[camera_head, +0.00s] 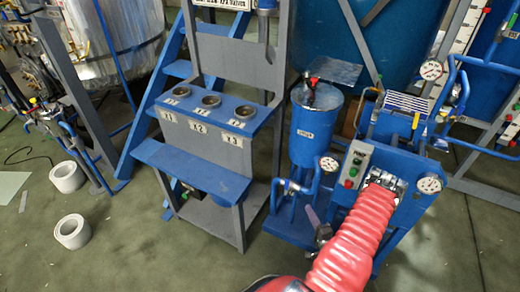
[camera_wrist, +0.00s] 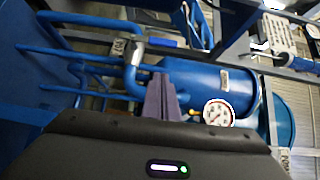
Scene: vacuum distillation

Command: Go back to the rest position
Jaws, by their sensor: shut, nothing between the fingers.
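My gripper (camera_wrist: 160,92) shows in the wrist view as two purple-grey fingers pressed together, with nothing between them. In the head view the gripper (camera_head: 311,213) is small, low in front of the blue cylindrical vessel (camera_head: 316,128), beside my red ribbed arm sleeve. In the wrist view the same kind of blue vessel (camera_wrist: 195,85) lies sideways behind the fingertips, with a round white gauge (camera_wrist: 218,112) to their right. I cannot tell how far the fingertips are from the vessel and its pipes. Much of the lower wrist view is filled by my dark gripper body.
A blue and grey stand (camera_head: 205,130) with several labelled holes is left of the vessel. A blue control unit (camera_head: 385,150) with gauges and buttons is behind my arm. Two white rolls (camera_head: 70,230) lie on the floor. The floor at lower left is mostly clear.

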